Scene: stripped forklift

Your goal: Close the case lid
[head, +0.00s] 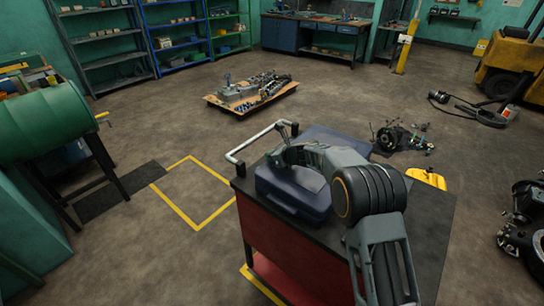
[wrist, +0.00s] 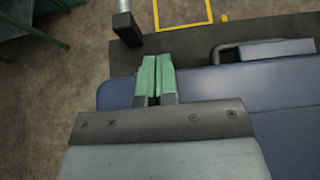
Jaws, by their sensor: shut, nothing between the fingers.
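The blue case (head: 290,191) lies on the dark top of a red-sided cart. My arm reaches over it from the right and hides part of it. In the wrist view its blue surface (wrist: 215,88) spreads below and to the right of my gripper, with a dark handle at the far edge. My gripper (wrist: 156,62) is shut and empty, its green fingertips together over the case's far edge. I cannot tell whether they touch it. A dark blue flat panel (head: 338,138) shows behind my arm; whether it is the lid is unclear. The lid's angle cannot be read.
The cart (head: 425,222) has a pale push handle (head: 258,138) at its far left. A pallet with machine parts (head: 252,91) lies on the floor beyond. A yellow floor outline (head: 183,218) is empty to the left. Loose parts (head: 400,138) lie behind the cart.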

